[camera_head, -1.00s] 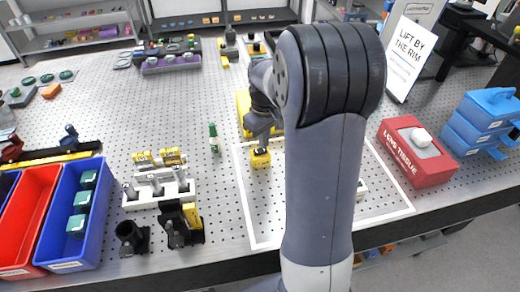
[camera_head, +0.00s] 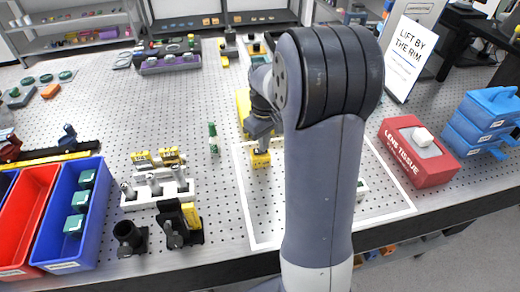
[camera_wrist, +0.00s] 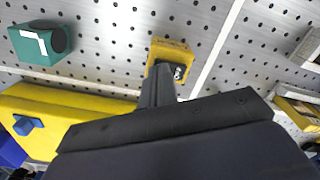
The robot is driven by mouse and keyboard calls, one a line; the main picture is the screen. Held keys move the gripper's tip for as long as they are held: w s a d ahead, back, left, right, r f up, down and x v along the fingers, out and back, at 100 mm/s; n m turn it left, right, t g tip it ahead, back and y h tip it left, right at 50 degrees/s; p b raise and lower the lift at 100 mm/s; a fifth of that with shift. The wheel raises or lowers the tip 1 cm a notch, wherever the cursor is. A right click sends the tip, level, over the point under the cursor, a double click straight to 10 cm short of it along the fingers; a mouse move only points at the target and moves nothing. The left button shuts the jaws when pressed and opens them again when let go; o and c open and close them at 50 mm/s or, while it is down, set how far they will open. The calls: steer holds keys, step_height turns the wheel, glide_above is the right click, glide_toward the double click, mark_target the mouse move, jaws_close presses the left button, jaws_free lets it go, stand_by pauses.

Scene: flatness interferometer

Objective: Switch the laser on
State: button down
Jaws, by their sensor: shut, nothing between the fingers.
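A small yellow box (camera_head: 261,159) stands inside the white outline on the perforated table. In the wrist view the yellow box (camera_wrist: 172,52) has a small black and white part on its near face, which may be a switch. My gripper (camera_wrist: 165,72) is shut and empty, its fingertips at or just in front of that part; I cannot tell if they touch. In the head view my gripper (camera_head: 261,146) is just above the box, partly hidden by my arm. A larger yellow body (camera_wrist: 70,118) with a blue knob (camera_wrist: 27,125) lies nearby. I cannot tell which unit is the laser.
A green block (camera_wrist: 40,44) with a white mark sits near the gripper in the wrist view. Mounts on a white rack (camera_head: 157,196), a blue bin (camera_head: 62,240), a red bin (camera_head: 30,215) and a lens tissue box (camera_head: 415,155) stand around.

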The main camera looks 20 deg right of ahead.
step_height(320, 180, up, 7)
steer(key=p, duration=0.6)
steer(key=shift+f, duration=0.1)
stand_by(0.3)
steer(key=shift+f, duration=0.1)
step_height(320, 180, down, 7)
steer(key=b, duration=0.6)
stand_by(0.5)
